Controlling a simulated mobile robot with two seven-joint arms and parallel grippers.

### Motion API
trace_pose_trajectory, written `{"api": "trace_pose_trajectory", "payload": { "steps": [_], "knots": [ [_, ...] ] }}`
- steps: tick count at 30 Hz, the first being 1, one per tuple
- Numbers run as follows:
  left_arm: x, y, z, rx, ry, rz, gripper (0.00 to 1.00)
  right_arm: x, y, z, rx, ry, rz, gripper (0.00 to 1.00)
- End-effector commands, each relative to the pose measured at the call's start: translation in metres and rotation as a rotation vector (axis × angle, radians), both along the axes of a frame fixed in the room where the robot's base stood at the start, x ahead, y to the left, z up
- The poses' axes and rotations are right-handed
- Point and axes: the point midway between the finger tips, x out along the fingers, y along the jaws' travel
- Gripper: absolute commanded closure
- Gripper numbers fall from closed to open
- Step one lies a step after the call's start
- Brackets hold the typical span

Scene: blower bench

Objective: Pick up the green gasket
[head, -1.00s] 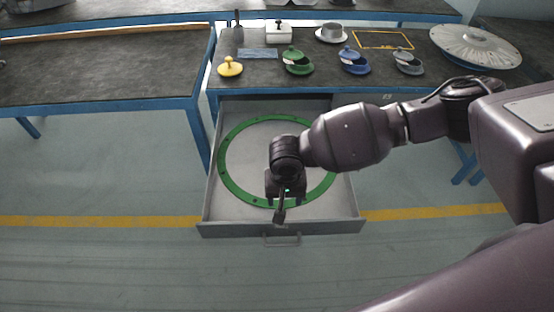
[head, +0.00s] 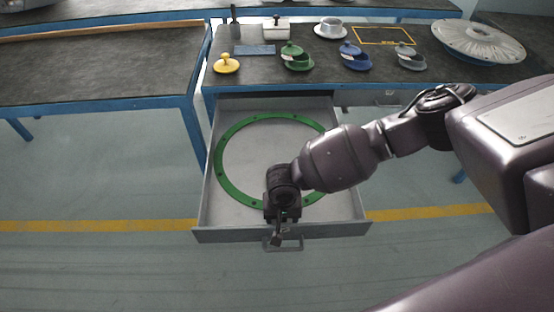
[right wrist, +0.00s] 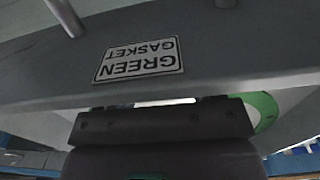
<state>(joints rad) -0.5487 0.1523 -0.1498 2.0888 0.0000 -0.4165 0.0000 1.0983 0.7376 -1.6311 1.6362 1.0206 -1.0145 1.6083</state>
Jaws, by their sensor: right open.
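The green gasket (head: 222,172) is a large flat ring with small holes. It lies in the open grey drawer (head: 236,212) under the bench, its near right part hidden by my right arm. My right gripper (head: 277,238) is open and points down at the drawer's front wall, close to the handle (head: 296,244). In the right wrist view, the drawer front (right wrist: 220,65) fills much of the picture, with an upside-down label (right wrist: 140,60) reading "GREEN GASKET". A piece of the gasket (right wrist: 265,108) shows at right. My left gripper is not in view.
The bench (head: 230,80) above the drawer holds a yellow knobbed piece (head: 226,65), green (head: 298,62), blue (head: 355,62) and grey (head: 411,62) lidded dishes, and a large round metal disc (head: 478,42). Another bench (head: 90,75) stands at left. The floor in front is clear.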

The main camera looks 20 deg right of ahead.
Motion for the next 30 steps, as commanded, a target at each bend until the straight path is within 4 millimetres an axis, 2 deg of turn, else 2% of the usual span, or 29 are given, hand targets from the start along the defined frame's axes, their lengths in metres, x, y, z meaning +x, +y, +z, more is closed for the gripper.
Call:
{"api": "trace_pose_trajectory", "payload": {
  "steps": [4,15,24,26,30],
  "knots": [
    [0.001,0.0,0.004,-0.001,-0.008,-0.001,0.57,0.001,0.0,0.002,0.0,-0.002,0.0,0.41],
    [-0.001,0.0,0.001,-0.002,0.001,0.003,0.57,0.0,0.0,0.002,0.0,-0.002,0.0,0.98],
    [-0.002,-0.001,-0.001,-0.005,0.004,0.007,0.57,0.001,0.0,0.005,0.0,-0.002,0.0,0.99],
    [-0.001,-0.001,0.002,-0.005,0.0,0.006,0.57,0.001,0.0,0.01,0.001,-0.003,0.0,0.99],
    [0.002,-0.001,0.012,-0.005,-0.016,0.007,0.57,0.002,-0.001,0.032,0.001,-0.008,0.0,0.99]
  ]
}}
